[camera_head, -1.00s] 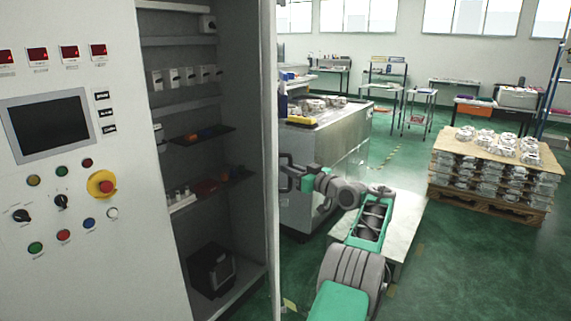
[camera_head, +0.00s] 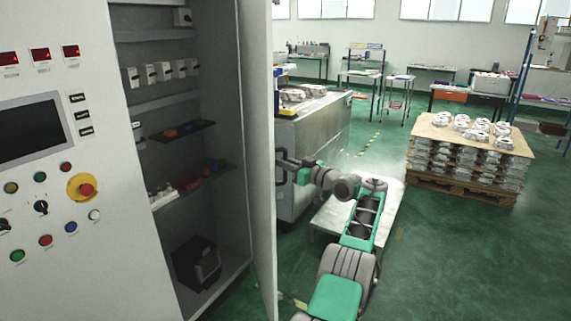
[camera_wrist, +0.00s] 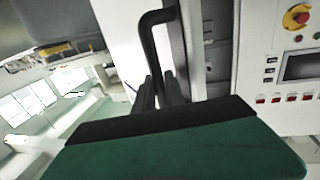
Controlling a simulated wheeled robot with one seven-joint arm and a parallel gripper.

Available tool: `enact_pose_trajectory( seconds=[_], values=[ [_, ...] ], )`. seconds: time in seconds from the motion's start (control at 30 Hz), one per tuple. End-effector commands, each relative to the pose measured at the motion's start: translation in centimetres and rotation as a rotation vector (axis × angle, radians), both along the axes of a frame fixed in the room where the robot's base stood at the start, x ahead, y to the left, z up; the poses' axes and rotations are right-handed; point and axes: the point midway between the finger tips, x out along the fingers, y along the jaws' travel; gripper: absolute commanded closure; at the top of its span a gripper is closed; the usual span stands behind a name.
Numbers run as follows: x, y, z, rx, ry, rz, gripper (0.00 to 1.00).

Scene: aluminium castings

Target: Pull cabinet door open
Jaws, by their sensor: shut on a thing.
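The cabinet door (camera_head: 262,160) stands swung open on the right side of the grey control cabinet (camera_head: 75,235), seen nearly edge-on in the head view. The cabinet's inside with its shelves (camera_head: 180,131) is exposed. A dark door handle (camera_wrist: 150,45) shows in the wrist view, bent like a bar along the door's face. My gripper (camera_wrist: 160,90) is at the lower end of this handle, its two dark fingers shut on it. In the head view my gripper (camera_head: 290,165) is at the outer face of the door. The exact contact is small and partly hidden there.
Behind my arm is a metal bench (camera_head: 318,140) with castings on it. A low pale platform (camera_head: 335,219) lies beside my arm. A pallet of castings (camera_head: 465,193) stands at the right. Green floor (camera_head: 450,260) is clear in front of it.

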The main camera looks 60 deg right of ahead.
Motion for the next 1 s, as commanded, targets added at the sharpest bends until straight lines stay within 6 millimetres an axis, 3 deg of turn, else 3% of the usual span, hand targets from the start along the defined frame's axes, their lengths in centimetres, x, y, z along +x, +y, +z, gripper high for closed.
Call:
enact_pose_trajectory(
  seconds=[0.3,0.57,0.67,1.0],
  values=[
    [-0.1,-0.1,0.2,-0.002,-0.002,-0.003,0.64],
    [-0.3,-0.1,0.1,-0.001,-0.001,-0.004,0.64],
    [-1.3,-0.1,-0.1,-0.001,-0.001,-0.005,0.64],
    [-7.4,0.7,-0.1,-0.002,-0.001,-0.005,0.64]
  ],
)
